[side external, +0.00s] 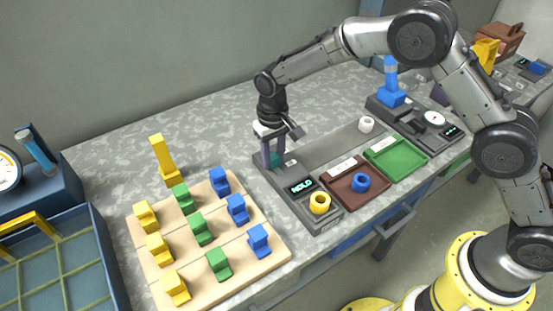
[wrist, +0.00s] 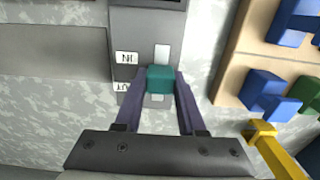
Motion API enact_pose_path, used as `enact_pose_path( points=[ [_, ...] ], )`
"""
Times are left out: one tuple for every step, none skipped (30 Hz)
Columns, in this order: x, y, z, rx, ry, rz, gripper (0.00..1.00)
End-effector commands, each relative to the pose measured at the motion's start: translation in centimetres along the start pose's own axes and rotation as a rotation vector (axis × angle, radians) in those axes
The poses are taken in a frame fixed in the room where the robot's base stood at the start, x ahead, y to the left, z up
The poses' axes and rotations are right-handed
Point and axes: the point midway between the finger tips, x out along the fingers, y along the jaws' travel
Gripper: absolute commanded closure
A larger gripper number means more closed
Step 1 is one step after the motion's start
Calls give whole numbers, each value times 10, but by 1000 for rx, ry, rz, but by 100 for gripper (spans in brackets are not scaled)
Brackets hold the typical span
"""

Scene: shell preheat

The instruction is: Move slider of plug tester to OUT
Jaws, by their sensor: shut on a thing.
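The plug tester (side external: 323,210) is a grey panel with a small display (side external: 301,186) that appears to read HOLD. Its slider is a teal block (wrist: 160,78) on a pale track (wrist: 162,53), with an IN label (wrist: 127,57) and a partly hidden OUT label (wrist: 121,88) beside it. The slider stands between the two labels, nearer OUT, with track showing on both sides. My gripper (wrist: 160,84) is shut on the slider, one purple finger on each side. In the side view my gripper (side external: 271,157) points down at the panel's back left corner, largely covering the slider.
A wooden board (side external: 190,262) with yellow, green and blue plugs lies left of the tester, near a tall yellow piece (side external: 163,160). A yellow ring (side external: 319,203) sits on the panel. A brown tray (side external: 345,200) and green tray (side external: 402,160) lie to the right.

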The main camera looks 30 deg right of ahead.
Motion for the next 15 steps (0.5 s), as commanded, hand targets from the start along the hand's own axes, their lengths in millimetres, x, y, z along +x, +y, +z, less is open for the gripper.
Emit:
enact_pose_path(
  points=[
    [-1, -1, -9, 1, 4, -3, 100],
    [-1, -1, -13, 1, 5, -3, 100],
    [-1, -2, -18, 1, 4, -3, 100],
    [-1, -1, -21, 1, 4, -3, 100],
    [-1, -2, -24, 1, 5, -4, 100],
    [-1, -1, -28, 1, 5, -4, 100],
    [-1, -1, -30, 1, 4, -3, 100],
    [-1, -1, -32, 1, 4, -3, 100],
    [-1, -1, -34, 1, 5, -4, 100],
    [-2, -1, -34, 1, 6, -4, 100],
    [-2, -1, -35, 1, 6, -4, 100],
    [-2, -1, -35, 1, 7, -4, 100],
    [-2, -1, -36, 1, 7, -4, 100],
    [-2, -1, -36, 1, 8, -4, 100],
    [-2, -1, -36, 1, 9, -4, 100]
  ],
)
